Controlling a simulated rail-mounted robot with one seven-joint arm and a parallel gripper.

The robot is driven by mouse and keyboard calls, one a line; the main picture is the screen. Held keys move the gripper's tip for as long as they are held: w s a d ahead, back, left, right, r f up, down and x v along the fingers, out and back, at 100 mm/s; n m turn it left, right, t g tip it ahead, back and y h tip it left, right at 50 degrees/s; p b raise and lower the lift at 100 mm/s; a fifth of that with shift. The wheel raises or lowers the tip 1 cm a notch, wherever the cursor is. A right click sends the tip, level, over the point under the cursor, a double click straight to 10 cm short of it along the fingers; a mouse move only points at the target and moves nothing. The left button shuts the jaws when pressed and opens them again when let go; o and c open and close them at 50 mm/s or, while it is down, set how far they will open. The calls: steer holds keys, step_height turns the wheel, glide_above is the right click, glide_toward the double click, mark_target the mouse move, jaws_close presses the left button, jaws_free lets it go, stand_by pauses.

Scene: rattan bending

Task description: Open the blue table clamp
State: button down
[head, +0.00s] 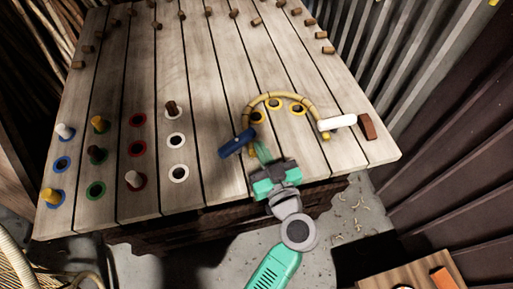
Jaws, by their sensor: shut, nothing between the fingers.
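The blue table clamp (237,143) is at the front middle of the plank table, at the left end of a bent rattan piece (268,97). Its blue bar lies slanted, with its upper right end by the rattan. My gripper (262,150) is shut and empty, just right of the clamp and near the table's front edge. In this view its fingertips look close to the clamp's right end; I cannot tell whether they touch.
A white clamp (337,122) sits at the rattan's right end, beside a brown block (367,126). Yellow-ringed holes (275,104) lie inside the arch. Several coloured pegs, such as a yellow one (52,195), stand at left. The table middle (190,60) is clear.

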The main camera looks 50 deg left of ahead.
steer(key=d+p, duration=0.2)
steer(key=d, duration=1)
steer(key=shift+s+d, duration=0.2)
steer(key=shift+s, duration=0.05)
